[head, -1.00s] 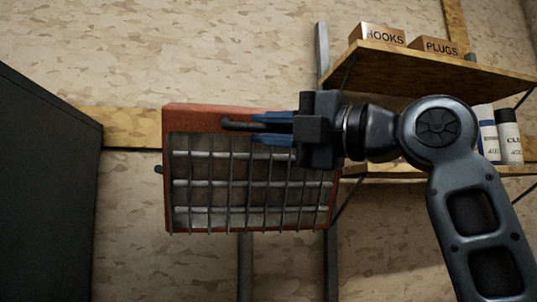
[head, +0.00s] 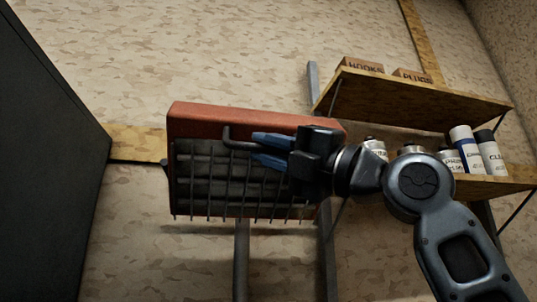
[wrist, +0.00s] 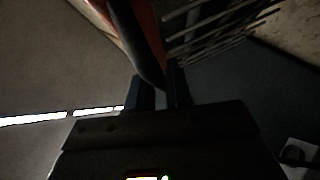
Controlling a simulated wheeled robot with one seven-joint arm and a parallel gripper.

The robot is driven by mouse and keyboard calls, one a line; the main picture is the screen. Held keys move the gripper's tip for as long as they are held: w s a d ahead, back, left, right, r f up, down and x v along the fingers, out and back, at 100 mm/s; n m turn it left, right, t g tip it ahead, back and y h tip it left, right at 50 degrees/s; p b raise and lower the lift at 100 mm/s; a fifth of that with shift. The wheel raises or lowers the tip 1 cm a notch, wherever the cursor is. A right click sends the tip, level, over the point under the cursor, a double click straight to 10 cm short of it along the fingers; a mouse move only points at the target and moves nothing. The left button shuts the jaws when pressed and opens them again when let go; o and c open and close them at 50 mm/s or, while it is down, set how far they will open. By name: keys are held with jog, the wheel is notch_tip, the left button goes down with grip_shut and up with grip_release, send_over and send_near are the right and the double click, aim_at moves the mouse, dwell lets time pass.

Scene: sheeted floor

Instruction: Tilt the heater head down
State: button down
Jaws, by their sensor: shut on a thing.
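The heater head (head: 235,115) is a red-orange box with a dark wire grille (head: 230,180) on its front, in the middle of the head view. Its face leans downward, and a grey post (head: 242,260) stands below it. A dark bar handle (head: 230,136) sticks out at the front near the top. My gripper (head: 270,149), with blue fingers, comes from the right and is shut on the handle. In the wrist view the handle (wrist: 137,45) runs down between the fingers (wrist: 157,92), with the orange housing and the grille bars beside it.
Two wooden shelves stand at the right; the upper shelf (head: 420,100) holds boxes and the lower shelf (head: 490,186) holds several cans and bottles, close behind my arm. A dark cabinet (head: 50,180) fills the left side.

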jog(key=shift+w+f, duration=0.1)
jog(key=shift+f, duration=0.15)
jog(key=c, duration=1.2)
grip_release()
jog(key=shift+o, duration=0.2)
jog(key=shift+d, duration=0.1)
jog(key=v, duration=0.7)
jog(key=shift+d+f, duration=0.15)
jog(key=shift+d, duration=0.15)
